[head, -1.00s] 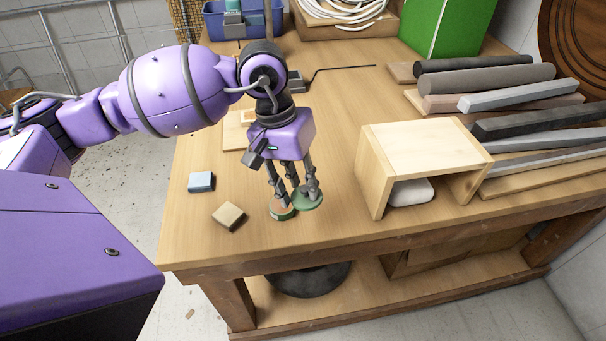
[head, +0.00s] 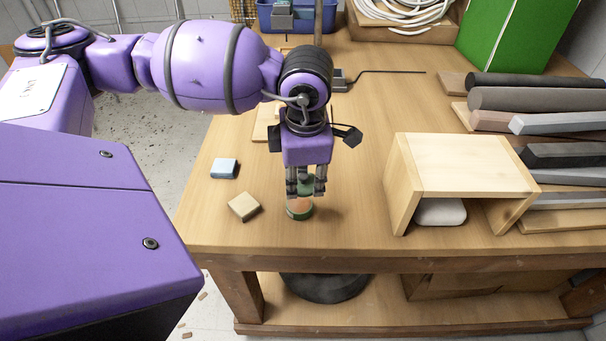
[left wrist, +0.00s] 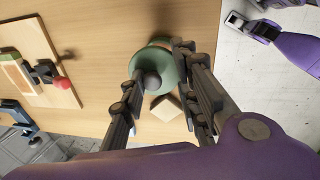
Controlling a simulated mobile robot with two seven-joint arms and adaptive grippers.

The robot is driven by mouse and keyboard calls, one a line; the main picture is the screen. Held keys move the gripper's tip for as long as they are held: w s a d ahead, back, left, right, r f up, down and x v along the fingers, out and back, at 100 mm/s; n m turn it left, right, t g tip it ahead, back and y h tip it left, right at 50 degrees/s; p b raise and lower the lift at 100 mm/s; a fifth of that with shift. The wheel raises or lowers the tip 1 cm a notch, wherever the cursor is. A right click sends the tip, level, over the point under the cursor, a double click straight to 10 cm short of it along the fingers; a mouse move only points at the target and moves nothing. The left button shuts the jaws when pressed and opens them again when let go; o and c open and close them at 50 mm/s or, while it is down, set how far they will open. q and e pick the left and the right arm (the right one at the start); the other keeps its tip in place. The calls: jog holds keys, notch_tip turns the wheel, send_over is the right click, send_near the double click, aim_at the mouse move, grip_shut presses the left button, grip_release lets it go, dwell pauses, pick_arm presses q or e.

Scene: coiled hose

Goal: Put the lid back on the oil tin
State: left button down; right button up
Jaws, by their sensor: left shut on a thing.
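The oil tin (head: 300,210) is a low round green tin with a reddish-brown top, standing near the bench's front edge. My left gripper (head: 306,190) points down and is shut on the knob of the green lid (head: 306,184). The lid is above the tin or slightly behind it, and the tin's reddish top still shows in front. In the left wrist view the lid (left wrist: 163,63) and its dark knob sit between the fingers, hiding most of the tin. What seems to be my right gripper (left wrist: 252,27) shows at upper right there, its opening unclear.
Bars and rods (head: 540,100) fill the right side. Bare bench lies between tin and stand.

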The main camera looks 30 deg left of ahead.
aim_at(301, 186)
pick_arm(q)
jog(key=n, duration=0.1)
jog(key=a+n, duration=0.1)
jog(key=shift+f+n, duration=0.1)
jog(key=shift+n, duration=0.2)
jog(key=shift+f+b, duration=0.7)
jog(key=shift+f, duration=0.65)
notch_tip(301, 186, down, 3)
jog(key=shift+r+b, duration=0.2)
jog(key=shift+b, duration=0.35)
jog(key=shift+f, duration=0.45)
pick_arm(e)
jog(key=shift+s+d+f, duration=0.25)
jog(key=shift+d+f, duration=0.05)
jog(key=shift+f, duration=0.35)
jog(key=shift+s+d+f, duration=0.25)
jog(key=shift+d+f, duration=0.05)
jog(key=shift+f, duration=0.35)
pick_arm(q)
jog(key=shift+d, duration=0.1)
pick_arm(e)
jog(key=shift+s+f, duration=0.1)
pick_arm(q)
jog(key=shift+f+b, duration=0.2)
jog(key=shift+b, duration=0.2)
pick_arm(e)
jog(key=shift+s+f, duration=0.1)
jog(key=shift+f, duration=0.1)
